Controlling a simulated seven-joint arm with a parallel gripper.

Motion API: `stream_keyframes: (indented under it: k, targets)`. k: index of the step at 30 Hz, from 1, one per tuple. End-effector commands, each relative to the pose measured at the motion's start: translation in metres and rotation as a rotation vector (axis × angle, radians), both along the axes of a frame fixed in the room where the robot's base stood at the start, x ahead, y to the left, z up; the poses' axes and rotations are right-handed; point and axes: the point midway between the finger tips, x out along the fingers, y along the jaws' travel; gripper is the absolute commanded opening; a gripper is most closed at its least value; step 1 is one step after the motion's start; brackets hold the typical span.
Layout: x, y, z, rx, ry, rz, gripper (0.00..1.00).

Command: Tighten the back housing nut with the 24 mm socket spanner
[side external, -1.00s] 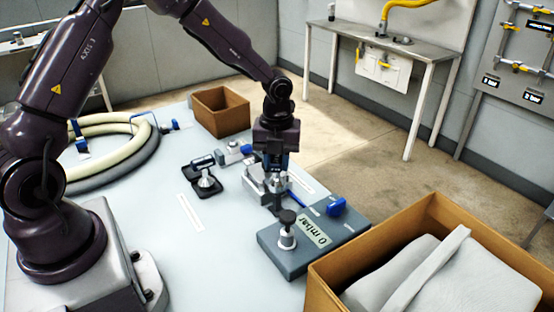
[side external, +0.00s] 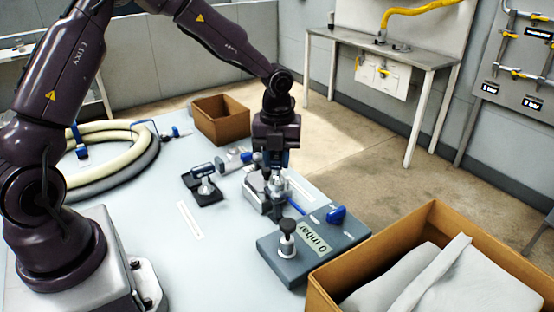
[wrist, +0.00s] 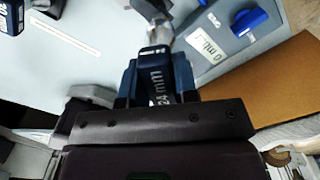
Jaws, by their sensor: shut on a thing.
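My gripper (side external: 274,168) is shut on the 24 mm socket spanner, whose dark blue handle (wrist: 159,72) reads "24 mm" in the wrist view. The spanner points down, its metal lower part (side external: 274,186) over or at the grey metal housing (side external: 257,190). The back housing nut cannot be made out; the spanner and gripper cover that area. I cannot tell whether the socket sits around the nut.
A grey gauge box (side external: 318,249) reading 0 mbar, with a blue knob (side external: 336,215), stands close to the housing. A second dark-handled tool (side external: 202,170) is by a black holder (side external: 207,197). An open carton (side external: 330,280) is front right. A hose coil (side external: 145,160) lies left.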

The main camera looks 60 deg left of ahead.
Motion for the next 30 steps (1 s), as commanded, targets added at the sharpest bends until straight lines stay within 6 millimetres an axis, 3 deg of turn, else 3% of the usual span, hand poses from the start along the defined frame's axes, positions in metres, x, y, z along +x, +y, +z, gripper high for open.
stream_keyframes:
  k: [8, 21, 30]
  targets:
    - [0.000, 0.000, 0.003, 0.000, -0.003, 0.001, 0.00]
    - [0.001, 0.000, 0.044, 0.001, -0.003, 0.002, 0.00]
    - [0.000, 0.000, 0.051, 0.000, -0.001, 0.000, 0.00]
